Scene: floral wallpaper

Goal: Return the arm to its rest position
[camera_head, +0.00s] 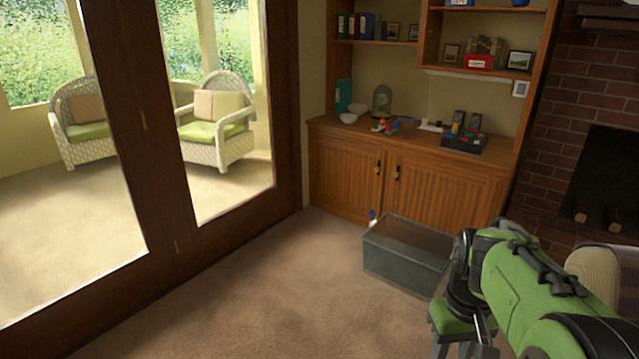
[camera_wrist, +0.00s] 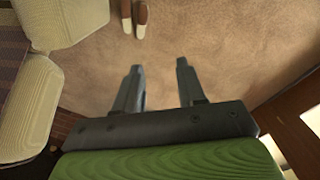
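My arm, green and black, reaches in from the lower right in the head view. My gripper shows in the wrist view (camera_wrist: 158,66) with its two dark fingers spread apart. Nothing is between the fingers; beige carpet (camera_wrist: 215,40) shows beyond them. In the head view the fingertips cannot be made out clearly at the lower right.
A grey bin (camera_head: 400,262) stands on the carpet before a wooden cabinet (camera_head: 440,190), close to my arm in the picture. A brick fireplace (camera_head: 565,110) is at the right, glass doors (camera_head: 130,130) at the left. Carpet (camera_head: 250,290) is clear at the centre left. A cream upholstered seat (camera_wrist: 65,20) shows in the wrist view.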

